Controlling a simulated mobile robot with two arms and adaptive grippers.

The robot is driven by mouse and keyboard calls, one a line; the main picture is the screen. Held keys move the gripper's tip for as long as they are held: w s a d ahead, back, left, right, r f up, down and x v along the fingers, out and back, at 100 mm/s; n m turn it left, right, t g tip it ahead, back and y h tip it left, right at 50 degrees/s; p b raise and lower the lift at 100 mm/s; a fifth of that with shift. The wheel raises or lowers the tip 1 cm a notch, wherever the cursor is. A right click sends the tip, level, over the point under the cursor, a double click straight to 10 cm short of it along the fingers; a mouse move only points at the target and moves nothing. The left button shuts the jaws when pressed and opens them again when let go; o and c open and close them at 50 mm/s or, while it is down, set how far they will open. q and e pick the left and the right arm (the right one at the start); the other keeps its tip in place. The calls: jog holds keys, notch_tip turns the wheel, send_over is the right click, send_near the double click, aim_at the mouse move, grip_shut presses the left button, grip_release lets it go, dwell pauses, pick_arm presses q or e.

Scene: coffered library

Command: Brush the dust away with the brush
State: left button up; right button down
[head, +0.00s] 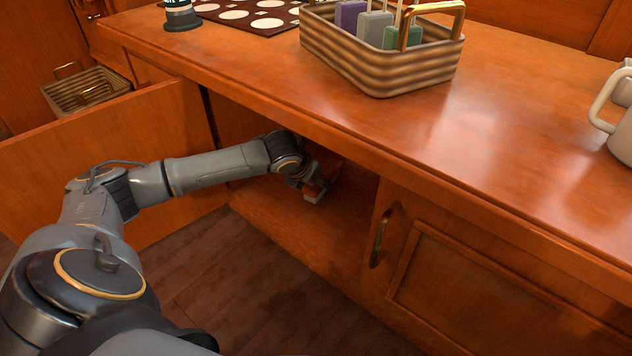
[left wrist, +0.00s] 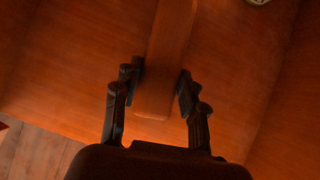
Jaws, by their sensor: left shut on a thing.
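A wooden handle (left wrist: 170,50), seemingly the brush's, runs up the middle of the left wrist view. Its rounded end lies between the fingers of my left gripper (left wrist: 160,92), which is shut on it. In the head view my left gripper (head: 312,185) is inside the open lower cabinet, under the counter's edge, and the handle is hard to make out there. The brush's bristles cannot be made out. I cannot make out any dust. My right gripper is not in view.
The open cabinet door (head: 120,160) stands left of my arm; a closed door (head: 480,290) with a brass handle (head: 378,238) is right. On the counter (head: 480,130) are a woven basket (head: 390,72) of colored items, a mat with white circles (head: 240,14) and pale mugs (head: 622,135).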

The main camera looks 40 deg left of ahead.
aim_at(306, 194)
pick_arm(q)
jog(key=shift+f, duration=0.85)
dwell(0.6)
jog(key=s+p, duration=0.2)
jog(key=p, duration=0.1)
jog(key=shift+s+a+r, duration=0.1)
jog(key=shift+s+r, duration=0.05)
jog(key=shift+s, duration=0.1)
jog(key=shift+s+a+f+p, duration=0.1)
jog(key=shift+s+f+p, duration=0.1)
jog(key=shift+s+p, duration=0.6)
jog(key=shift+p, duration=0.85)
jog(key=shift+w+r+p, duration=0.1)
jog(key=shift+w+p, duration=0.3)
jog(key=shift+w, duration=0.55)
jog(key=shift+w+d, duration=0.2)
jog(key=shift+w, duration=0.85)
